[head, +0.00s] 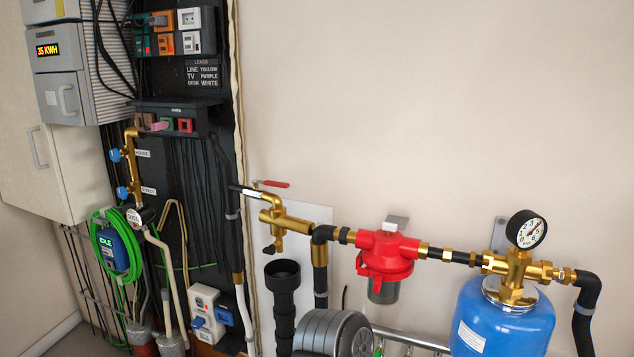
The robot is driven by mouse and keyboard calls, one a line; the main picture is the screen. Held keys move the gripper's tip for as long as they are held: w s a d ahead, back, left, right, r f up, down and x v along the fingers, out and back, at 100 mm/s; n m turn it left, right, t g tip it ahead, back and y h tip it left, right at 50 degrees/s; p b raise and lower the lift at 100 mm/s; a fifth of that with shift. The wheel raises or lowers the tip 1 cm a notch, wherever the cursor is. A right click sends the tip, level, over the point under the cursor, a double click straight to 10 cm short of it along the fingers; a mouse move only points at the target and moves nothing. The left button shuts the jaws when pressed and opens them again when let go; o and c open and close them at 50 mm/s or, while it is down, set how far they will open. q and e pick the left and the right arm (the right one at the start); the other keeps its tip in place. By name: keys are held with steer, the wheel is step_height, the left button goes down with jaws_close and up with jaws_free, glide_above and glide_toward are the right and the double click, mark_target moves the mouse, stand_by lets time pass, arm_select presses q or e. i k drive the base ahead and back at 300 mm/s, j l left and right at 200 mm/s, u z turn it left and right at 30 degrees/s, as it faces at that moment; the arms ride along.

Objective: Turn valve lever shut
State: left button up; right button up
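A valve lever with a red handle (275,184) sits above a brass valve body (285,220) on the wall pipe in the head view. The handle points right and lies roughly level. Two blue valve handles also show on a brass pipe at the left, an upper one (115,155) and a lower one (122,193), with small labels beside them. A pressure gauge (526,230) stands on the brass fitting at the right; its reading is too small to tell. Neither of my grippers is in view.
A red filter housing (388,255) and a blue tank (500,320) stand right of the valve. A black drain pipe (283,300) and a grey ribbed cylinder (325,333) are below it. Cables and a green hose (103,245) crowd the left. The wall above the pipe is clear.

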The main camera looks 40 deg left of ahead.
mark_target(267, 182)
steer(key=k+u, duration=0.1)
steer(key=u, duration=1.55)
